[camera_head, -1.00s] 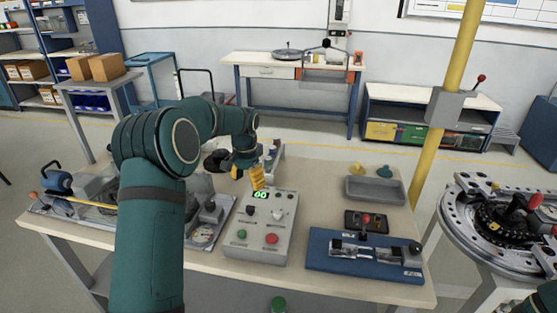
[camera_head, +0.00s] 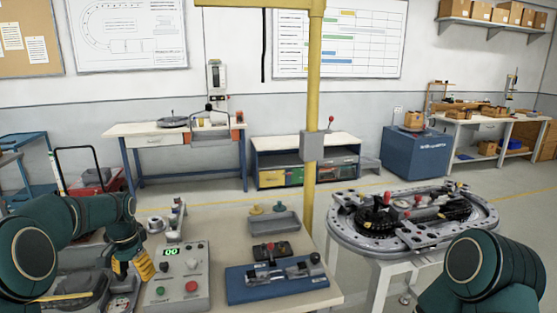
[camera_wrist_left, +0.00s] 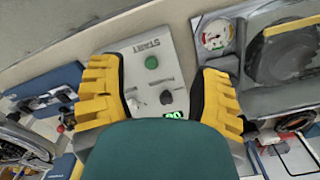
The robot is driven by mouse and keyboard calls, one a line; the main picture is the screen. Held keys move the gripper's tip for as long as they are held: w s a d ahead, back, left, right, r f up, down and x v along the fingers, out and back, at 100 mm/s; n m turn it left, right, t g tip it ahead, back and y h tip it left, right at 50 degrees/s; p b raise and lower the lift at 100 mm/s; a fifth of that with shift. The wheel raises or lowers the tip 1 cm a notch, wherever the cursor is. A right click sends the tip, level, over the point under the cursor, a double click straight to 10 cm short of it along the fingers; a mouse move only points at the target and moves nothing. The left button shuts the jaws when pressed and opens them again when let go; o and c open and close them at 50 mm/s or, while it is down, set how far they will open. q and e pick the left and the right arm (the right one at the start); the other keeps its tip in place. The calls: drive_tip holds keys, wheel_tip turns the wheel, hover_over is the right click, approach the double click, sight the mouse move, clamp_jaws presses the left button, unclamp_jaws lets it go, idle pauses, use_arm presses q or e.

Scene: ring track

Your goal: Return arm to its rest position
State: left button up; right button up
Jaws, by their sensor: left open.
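My left arm, dark green, comes in from the left in the head view. Its gripper (camera_head: 131,269) has yellow ridged fingers, points down and is open with nothing between them. It is at the left edge of the grey control box (camera_head: 178,278), which has a lit green display, a green button and a red button. In the left wrist view the open fingers (camera_wrist_left: 160,70) frame the same box (camera_wrist_left: 150,72), which lies beyond them. My right arm (camera_head: 482,275) shows only as a dark green link at the lower right; its gripper is out of view.
On the bench stand a blue fixture (camera_head: 277,282) with a clamp and a grey tray (camera_head: 274,224). A yellow post (camera_head: 313,100) rises behind it. A ring track table (camera_head: 412,215) stands to the right. Floor is open behind the bench.

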use_arm(q)
drive_tip(key=s+d+f+n+h, duration=0.1)
drive_tip(key=s+d+f, duration=0.3)
drive_tip(key=d+f, duration=0.45)
drive_tip(key=s+d+f+h, duration=0.1)
drive_tip(key=s+d+f, duration=0.2)
drive_tip(key=d+f, duration=0.5)
drive_tip(key=s+d+f+n+t+h, duration=0.1)
drive_tip(key=s+d+f, duration=0.3)
drive_tip(key=s, duration=0.5)
drive_tip(key=s+d+f+n, duration=0.2)
drive_tip(key=s+d+f, duration=0.1)
drive_tip(key=s+d, duration=0.4)
drive_tip(key=s, duration=0.3)
drive_tip(key=shift+s+d+f+n+t+h, duration=0.15)
drive_tip(key=shift+s+f+n+t+h, duration=0.15)
drive_tip(key=shift+f+t+h, duration=0.1)
